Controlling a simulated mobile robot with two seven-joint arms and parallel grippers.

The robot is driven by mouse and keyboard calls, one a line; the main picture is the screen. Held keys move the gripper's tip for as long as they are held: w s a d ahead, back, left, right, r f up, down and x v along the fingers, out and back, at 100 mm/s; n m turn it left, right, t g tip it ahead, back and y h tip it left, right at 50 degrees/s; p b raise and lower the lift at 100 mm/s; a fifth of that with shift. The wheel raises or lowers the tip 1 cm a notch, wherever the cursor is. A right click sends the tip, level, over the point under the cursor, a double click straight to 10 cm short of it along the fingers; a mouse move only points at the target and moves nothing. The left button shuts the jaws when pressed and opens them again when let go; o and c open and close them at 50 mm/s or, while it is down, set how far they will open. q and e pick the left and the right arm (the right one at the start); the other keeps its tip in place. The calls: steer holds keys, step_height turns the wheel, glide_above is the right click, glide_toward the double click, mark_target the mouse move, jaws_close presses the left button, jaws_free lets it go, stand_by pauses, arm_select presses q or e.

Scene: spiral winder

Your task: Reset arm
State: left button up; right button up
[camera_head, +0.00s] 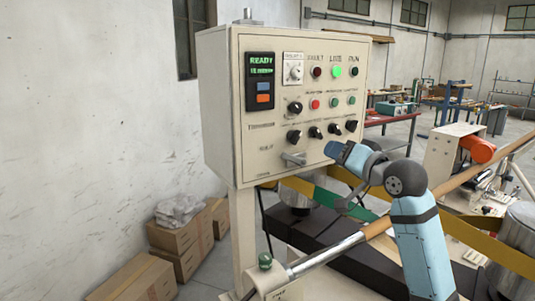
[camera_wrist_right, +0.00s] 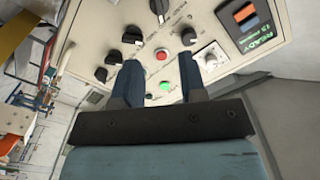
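My right gripper (camera_head: 336,149) is in front of the lower right part of the control panel (camera_head: 265,130). In the right wrist view its two blue fingers (camera_wrist_right: 160,76) stand apart with nothing between them. Through the gap show a red button (camera_wrist_right: 162,53) and the lit green lamp (camera_wrist_right: 165,87) on the panel behind. I see no contact with the panel. In the head view the display (camera_head: 261,66) reads READY and the LINE lamp (camera_head: 336,72) is lit green. My left gripper is not in view.
Below the panel, a brown tube (camera_head: 376,228) on a metal shaft (camera_head: 325,256) runs past my right arm. Yellow and green belts cross behind it. Cardboard boxes (camera_head: 175,240) lie by the wall at left. Workbenches stand farther back at right.

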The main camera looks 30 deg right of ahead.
steer(key=s+a+f+n+g, duration=0.1)
steer(key=s+a+f+g, duration=0.15)
steer(key=f, duration=0.55)
steer(key=s+a+f+n+g, duration=0.1)
steer(key=s+a+f+g, duration=0.15)
steer(key=f, duration=0.45)
steer(key=s+a+f+n+g, duration=0.1)
steer(key=a+f, duration=0.2)
steer(key=f, duration=0.5)
steer(key=s+a+f+n+g+h, duration=0.1)
steer(key=s+a+f+n+g, duration=0.3)
steer(key=s+f, duration=0.6)
steer(key=s+a+f+n+g, duration=0.1)
steer(key=s+a+f+g, duration=0.45)
steer(key=s, duration=0.75)
steer(key=w+a+f+t+y, duration=0.1)
steer(key=a+f+t, duration=0.1)
steer(key=f, duration=0.2)
steer(key=w+a+f+t, duration=0.2)
steer(key=f+t, duration=0.1)
steer(key=f, duration=0.2)
steer(key=w+a+f+n+t+y, duration=0.1)
steer(key=w+a+f+t, duration=0.1)
steer(key=f, duration=0.3)
steer(key=shift+w+a+f+t+y+p, duration=0.25)
steer(key=shift+a+t+p, duration=0.25)
steer(key=shift+t, duration=0.25)
steer(key=shift+r, duration=0.15)
